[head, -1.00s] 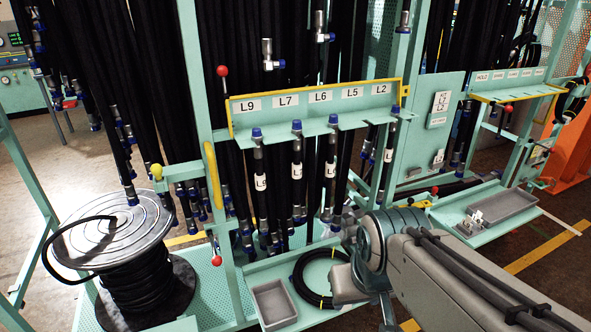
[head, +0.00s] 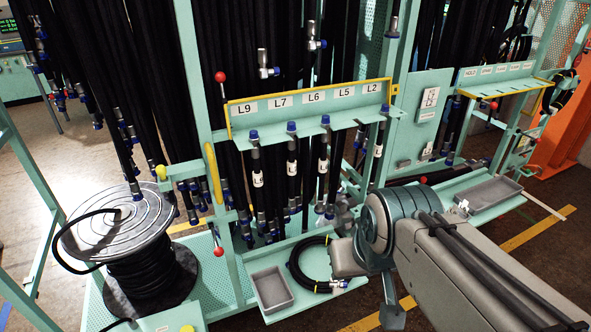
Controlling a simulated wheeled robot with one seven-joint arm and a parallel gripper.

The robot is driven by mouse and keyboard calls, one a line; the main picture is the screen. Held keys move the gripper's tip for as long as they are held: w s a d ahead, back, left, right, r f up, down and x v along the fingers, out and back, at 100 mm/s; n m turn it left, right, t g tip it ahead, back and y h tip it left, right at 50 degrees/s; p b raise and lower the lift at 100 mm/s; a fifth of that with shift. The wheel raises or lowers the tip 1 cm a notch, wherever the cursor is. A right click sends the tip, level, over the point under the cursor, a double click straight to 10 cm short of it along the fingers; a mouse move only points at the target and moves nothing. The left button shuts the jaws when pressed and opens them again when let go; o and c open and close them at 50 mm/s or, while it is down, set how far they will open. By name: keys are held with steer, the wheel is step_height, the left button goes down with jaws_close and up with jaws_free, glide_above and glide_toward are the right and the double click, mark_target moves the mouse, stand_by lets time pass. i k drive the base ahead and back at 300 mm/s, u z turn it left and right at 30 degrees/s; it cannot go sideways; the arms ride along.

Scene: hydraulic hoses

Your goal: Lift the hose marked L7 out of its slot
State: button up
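The L7 hose (head: 292,168) hangs in the rack under the L7 label (head: 279,101). It is black with a blue cap at the slotted shelf and a white tag below. The L9 hose (head: 257,170) hangs to its left and the L6 hose (head: 323,165) to its right. The L2 hose (head: 379,145) hangs at the right end, and no capped hose shows at the L5 label. My gripper (head: 343,212) is low in front of the rack, right of the L6 hose and apart from L7. It is small and partly hidden by my arm, so its opening cannot be told.
The slotted shelf (head: 300,132) has a yellow edge. Below stand a grey bin (head: 271,290) and a coiled hose (head: 314,266). A hose reel (head: 118,232) stands at left. A rack post (head: 202,130) and red-knobbed levers (head: 221,77) stand left of the slots.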

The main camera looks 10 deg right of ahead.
mark_target(291, 161)
steer(key=u, duration=0.05)
steer(key=k, duration=0.4)
steer(key=z, duration=0.7)
steer(key=i, duration=1.2)
steer(key=u, duration=1)
steer(key=i, duration=0.2)
steer(key=u, duration=0.2)
steer(key=k, duration=1.2)
steer(key=z, duration=0.85)
steer(key=i, duration=1.3)
steer(key=u, duration=0.25)
